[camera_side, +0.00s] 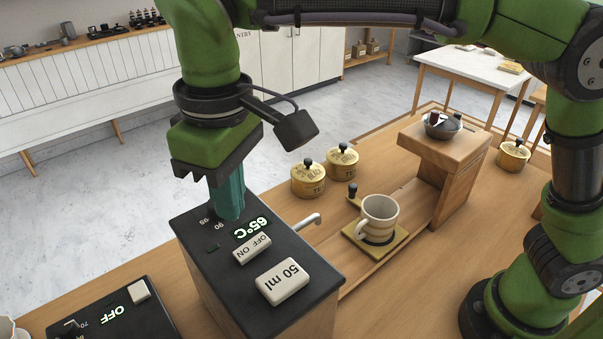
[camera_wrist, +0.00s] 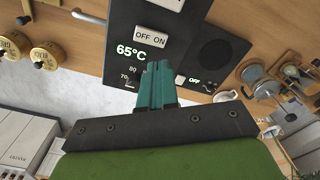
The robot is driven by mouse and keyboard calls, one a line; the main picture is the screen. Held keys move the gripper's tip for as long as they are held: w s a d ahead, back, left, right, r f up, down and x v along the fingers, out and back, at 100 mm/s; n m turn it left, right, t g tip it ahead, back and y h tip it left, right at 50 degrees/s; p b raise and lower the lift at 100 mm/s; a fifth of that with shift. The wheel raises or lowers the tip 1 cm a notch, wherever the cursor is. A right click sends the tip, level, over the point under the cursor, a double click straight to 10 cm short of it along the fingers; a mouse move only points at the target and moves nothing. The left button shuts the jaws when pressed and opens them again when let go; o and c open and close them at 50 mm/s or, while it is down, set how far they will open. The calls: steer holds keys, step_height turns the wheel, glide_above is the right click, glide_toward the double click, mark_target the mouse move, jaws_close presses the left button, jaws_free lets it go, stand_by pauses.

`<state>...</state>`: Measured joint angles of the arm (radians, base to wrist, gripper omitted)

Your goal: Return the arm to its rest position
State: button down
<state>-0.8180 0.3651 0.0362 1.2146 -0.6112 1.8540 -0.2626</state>
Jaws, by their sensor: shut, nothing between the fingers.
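My gripper (camera_side: 230,212) is at the far end of the boiler box's black top panel in the side view. Its teal fingers are shut together with nothing between them, and their tips are over or close to the panel (camera_side: 212,262). I cannot tell whether they touch it. In the wrist view the gripper (camera_wrist: 157,70) points at the panel (camera_wrist: 198,45), near the 65°C display. My green arm reaches in from the right and arches over the wooden counter.
A white OFF/ON switch (camera_side: 252,248) and a 50 ml button (camera_side: 284,281) sit on the panel. A striped cup (camera_side: 382,212) stands below a wooden stand (camera_side: 440,145). Yellow tins (camera_side: 308,182) stand behind. A second dark panel (camera_side: 90,318) lies at lower left.

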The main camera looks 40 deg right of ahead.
steer(key=shift+y, duration=0.3)
steer(key=d+f, duration=0.2)
steer(key=d, duration=0.1)
steer(key=shift+d+f, duration=0.15)
steer(key=s+d+m+t, duration=0.2)
steer(key=d+m, duration=0.1)
steer(key=d, duration=0.6)
steer(key=s+d+f+m+t, duration=0.1)
steer(key=s+d+m+t, duration=0.1)
steer(key=d, duration=0.7)
steer(key=s+d+f+m+t+y, duration=0.1)
steer(key=s+d+m+t, duration=0.1)
steer(key=d+m, duration=0.3)
steer(key=d, duration=0.4)
steer(key=shift+s+f+t, duration=0.15)
steer(key=shift+s+t, duration=0.2)
steer(key=shift+t, duration=0.05)
